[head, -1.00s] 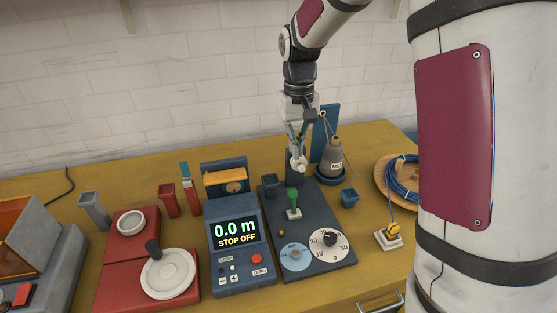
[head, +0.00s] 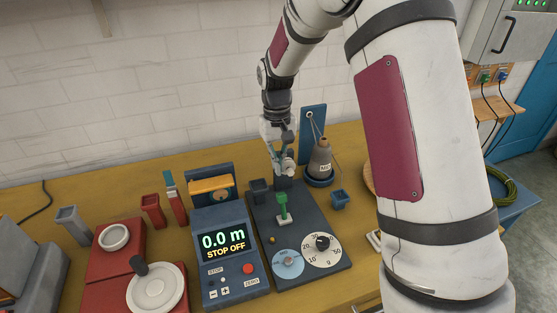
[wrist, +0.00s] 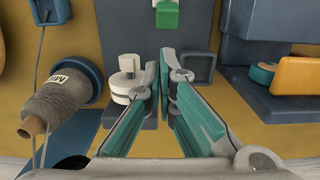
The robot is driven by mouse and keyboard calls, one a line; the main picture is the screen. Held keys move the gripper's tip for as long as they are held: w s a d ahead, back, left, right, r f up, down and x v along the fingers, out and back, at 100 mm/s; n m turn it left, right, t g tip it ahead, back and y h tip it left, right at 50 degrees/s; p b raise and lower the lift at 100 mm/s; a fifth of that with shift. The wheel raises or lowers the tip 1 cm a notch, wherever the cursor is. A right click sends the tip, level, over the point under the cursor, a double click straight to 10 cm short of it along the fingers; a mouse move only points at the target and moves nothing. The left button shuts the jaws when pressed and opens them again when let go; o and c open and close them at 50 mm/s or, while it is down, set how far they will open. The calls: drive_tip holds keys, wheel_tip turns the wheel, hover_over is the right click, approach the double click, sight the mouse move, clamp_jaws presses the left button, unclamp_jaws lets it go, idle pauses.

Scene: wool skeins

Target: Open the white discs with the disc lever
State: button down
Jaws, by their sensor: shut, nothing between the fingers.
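The white discs (wrist: 130,86) show in the wrist view as a pale round stack with a white knob on top, just left of my fingers. In the head view the discs (head: 289,168) are partly hidden by my gripper (head: 282,160), at the back of the dark panel. My gripper (wrist: 168,68) is shut and empty, its teal fingers together close beside the discs; I cannot tell whether they touch. A green lever (head: 282,201) on a white base stands on the panel nearer the front. Its green part (wrist: 167,16) shows at the wrist view's top edge. I cannot tell which part is the disc lever.
A grey yarn cone (head: 320,160) stands in a blue dish right of my gripper. A blue meter (head: 224,250) reads "0.0 m STOP OFF". A white dial (head: 322,250) is at the panel's front.

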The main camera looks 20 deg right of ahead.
sight(283, 206)
drive_tip(key=f, duration=0.6)
drive_tip(key=shift+s+f, duration=0.3)
